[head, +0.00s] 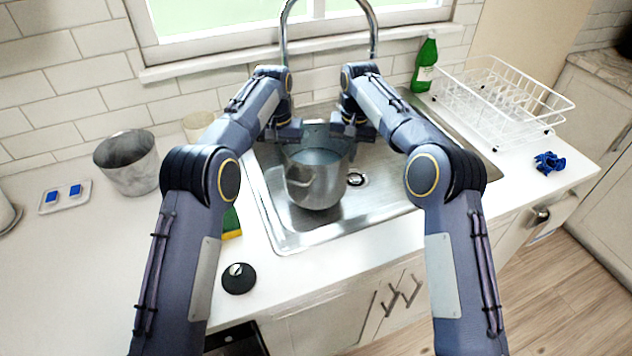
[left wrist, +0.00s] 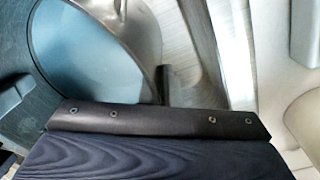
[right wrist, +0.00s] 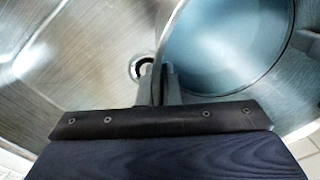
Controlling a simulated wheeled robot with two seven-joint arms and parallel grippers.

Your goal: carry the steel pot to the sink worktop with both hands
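The steel pot (head: 312,185) is upright over the sink basin, with a bluish interior that also shows in the left wrist view (left wrist: 90,50) and the right wrist view (right wrist: 225,45). I cannot tell whether its base touches the sink floor. My left gripper (head: 288,132) is at the pot's far left rim; its fingers (left wrist: 164,85) look closed together at the rim. My right gripper (head: 352,130) is at the far right rim, its fingers (right wrist: 160,85) close together with the rim between them. The gripped spots are partly hidden in the head view.
The sink (head: 290,238) has a tall faucet (head: 374,30) behind it. White worktop (head: 90,270) is clear at front left. A grey metal bucket (head: 128,165), a black stopper (head: 238,280), a green bottle (head: 425,65), a white dish rack (head: 500,95) and a blue cloth (head: 548,162) stand around it.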

